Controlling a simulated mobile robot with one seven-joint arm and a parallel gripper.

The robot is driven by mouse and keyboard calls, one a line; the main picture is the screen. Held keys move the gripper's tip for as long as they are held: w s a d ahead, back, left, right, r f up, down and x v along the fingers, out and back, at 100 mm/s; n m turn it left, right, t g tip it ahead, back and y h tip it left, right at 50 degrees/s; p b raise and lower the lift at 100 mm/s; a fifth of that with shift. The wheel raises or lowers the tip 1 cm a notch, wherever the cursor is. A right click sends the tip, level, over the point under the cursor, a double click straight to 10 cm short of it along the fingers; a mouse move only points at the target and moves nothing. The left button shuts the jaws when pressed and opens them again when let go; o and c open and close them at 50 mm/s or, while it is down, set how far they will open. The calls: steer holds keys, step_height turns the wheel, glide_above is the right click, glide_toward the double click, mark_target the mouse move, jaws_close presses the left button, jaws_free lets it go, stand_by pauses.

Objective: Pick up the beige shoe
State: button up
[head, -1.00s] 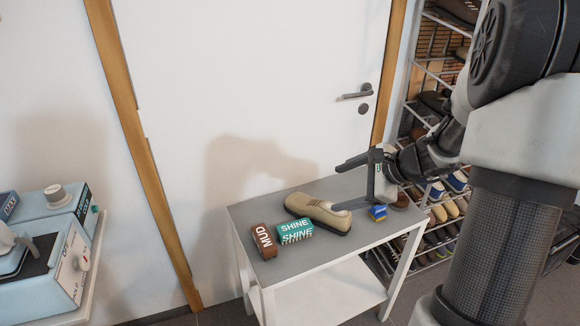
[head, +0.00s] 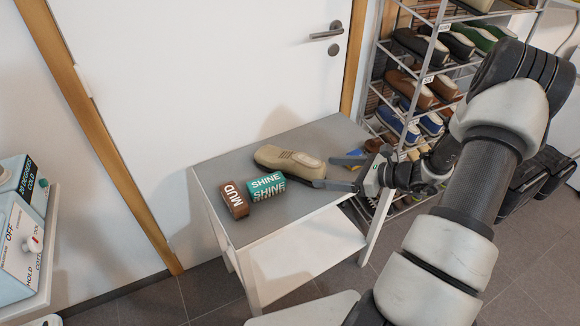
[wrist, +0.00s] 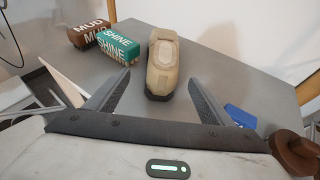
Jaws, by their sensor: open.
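The beige shoe (head: 290,161) lies on the grey top of the small table (head: 318,134). In the wrist view the shoe (wrist: 162,65) lies lengthwise ahead of my gripper, its near end about level with the fingertips and roughly midway between them. My gripper (head: 323,172) is open and empty, low beside the shoe's right end in the head view. In the wrist view both fingers of my gripper (wrist: 160,78) show spread apart. I cannot tell whether a finger touches the shoe.
A blue item (wrist: 241,116) and a brown round thing (wrist: 296,150) lie right of my gripper. A shoe rack (head: 425,75) stands behind at right.

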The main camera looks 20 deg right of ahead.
mark_target(311, 172)
steer(key=x, duration=0.2)
steer(key=shift+w+a+f, duration=0.1)
steer(key=shift+w+a, duration=0.05)
steer(key=shift+w, duration=0.05)
steer(key=w+a+f+b, duration=0.1)
steer(key=w+a+f, duration=0.1)
steer(key=w, duration=0.1)
steer(key=shift+a+f+b, duration=0.25)
steer(key=shift+f+b, duration=0.1)
steer(key=shift+f, duration=0.05)
steer(key=shift+w+a, duration=0.15)
steer(key=shift+w, duration=0.05)
steer(key=c, duration=1.4)
